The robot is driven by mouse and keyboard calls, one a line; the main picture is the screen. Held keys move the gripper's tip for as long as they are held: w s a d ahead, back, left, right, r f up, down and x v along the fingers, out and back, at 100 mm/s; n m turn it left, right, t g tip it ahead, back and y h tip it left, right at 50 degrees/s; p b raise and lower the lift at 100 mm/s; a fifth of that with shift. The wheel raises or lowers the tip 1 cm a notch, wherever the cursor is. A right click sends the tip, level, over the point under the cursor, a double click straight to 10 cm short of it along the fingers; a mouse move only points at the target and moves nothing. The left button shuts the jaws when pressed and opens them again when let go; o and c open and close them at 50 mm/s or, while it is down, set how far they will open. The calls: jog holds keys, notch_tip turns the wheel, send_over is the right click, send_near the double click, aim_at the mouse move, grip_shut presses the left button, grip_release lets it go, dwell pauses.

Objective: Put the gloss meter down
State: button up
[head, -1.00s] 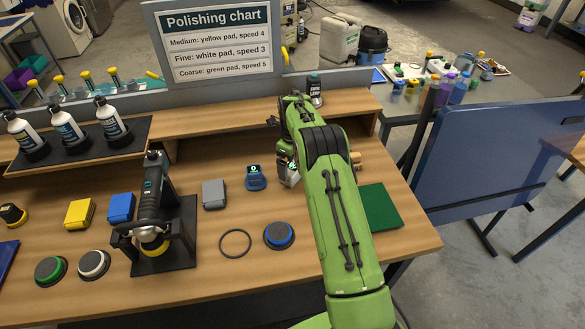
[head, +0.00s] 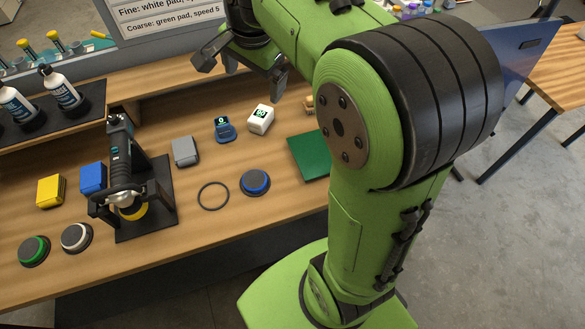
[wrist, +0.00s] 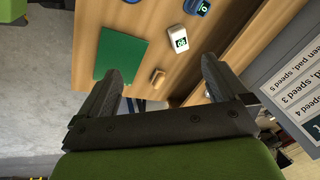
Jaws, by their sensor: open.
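A white boxy meter (head: 261,119) with a dark green-lit display stands on the wooden bench, to the right of a blue device (head: 223,128) that also has a display. I take the white one to be the gloss meter. In the wrist view the white meter (wrist: 178,38) is beyond the fingertips, with nothing touching it. My gripper (head: 240,72) is open and empty, raised above the back of the bench. Its two spread fingers also show in the wrist view (wrist: 160,70).
The chart board (head: 170,15) stands behind.

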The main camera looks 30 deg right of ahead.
jog(key=s+a+f+n+t, duration=0.1)
jog(key=s+a+f+n, duration=0.1)
jog(key=s+n, duration=0.4)
jog(key=s+a+f+n+t, duration=0.1)
jog(key=s+n, duration=0.6)
jog(key=s, duration=0.7)
jog(key=shift+a+f+y, duration=0.3)
jog(key=shift+a+f, duration=0.05)
jog(key=shift+f, duration=0.25)
